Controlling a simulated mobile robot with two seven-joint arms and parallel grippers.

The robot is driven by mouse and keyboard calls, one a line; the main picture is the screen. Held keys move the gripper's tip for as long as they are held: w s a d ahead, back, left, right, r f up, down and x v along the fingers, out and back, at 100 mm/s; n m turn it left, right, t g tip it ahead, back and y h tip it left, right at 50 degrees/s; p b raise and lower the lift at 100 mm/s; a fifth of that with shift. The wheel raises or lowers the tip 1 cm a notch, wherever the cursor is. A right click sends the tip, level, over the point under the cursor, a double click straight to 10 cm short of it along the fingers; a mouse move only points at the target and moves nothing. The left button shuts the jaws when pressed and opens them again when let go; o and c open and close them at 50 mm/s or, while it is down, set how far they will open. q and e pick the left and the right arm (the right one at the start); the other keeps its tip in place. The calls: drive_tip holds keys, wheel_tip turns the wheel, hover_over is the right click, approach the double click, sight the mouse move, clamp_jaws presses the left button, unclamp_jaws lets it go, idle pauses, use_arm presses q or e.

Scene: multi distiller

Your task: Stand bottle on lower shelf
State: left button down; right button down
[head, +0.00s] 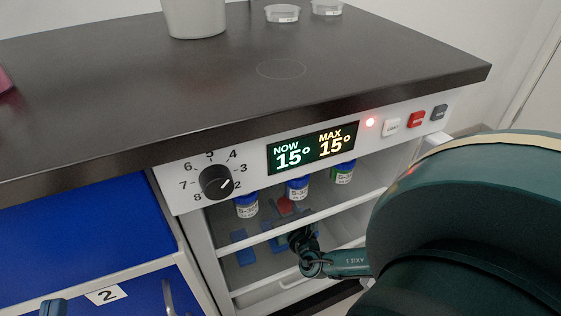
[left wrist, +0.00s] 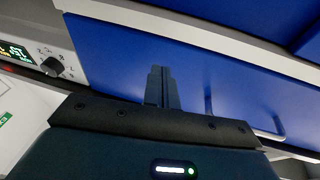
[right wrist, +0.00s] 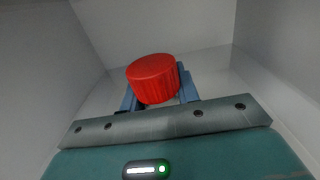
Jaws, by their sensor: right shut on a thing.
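A bottle with a ribbed red cap (right wrist: 153,80) is between the fingers of my right gripper (right wrist: 158,92) in the right wrist view. Only the cap shows there; the body is hidden. In the head view, the red cap (head: 285,204) shows inside the open-fronted cabinet (head: 222,262), below the display. My right arm reaches in from the right, and its links partly hide the hold. The lower shelf is partly visible behind the front bars. My left gripper (left wrist: 161,86) is shut and empty in front of blue panels; its tip shows at the head view's bottom left (head: 55,306).
Several labelled bottles (head: 247,205) stand in a row in the upper part of the cabinet. White bars (head: 300,224) cross its front. A dark countertop (head: 250,90) overhangs above. Cabinet walls are close around my right gripper.

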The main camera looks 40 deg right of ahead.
use_arm(q)
drive_tip(key=shift+s+a+f, duration=0.1)
drive_tip(key=shift+s, duration=0.1)
use_arm(e)
drive_tip(key=c, duration=1.5)
unclamp_jaws()
drive_tip(key=shift+s+f, duration=0.1)
drive_tip(key=shift+f, duration=0.05)
drive_tip(key=o, duration=0.4)
use_arm(q)
drive_tip(key=shift+w+r, duration=0.1)
drive_tip(key=shift+r, duration=0.35)
use_arm(e)
drive_tip(key=shift+o, duration=0.4)
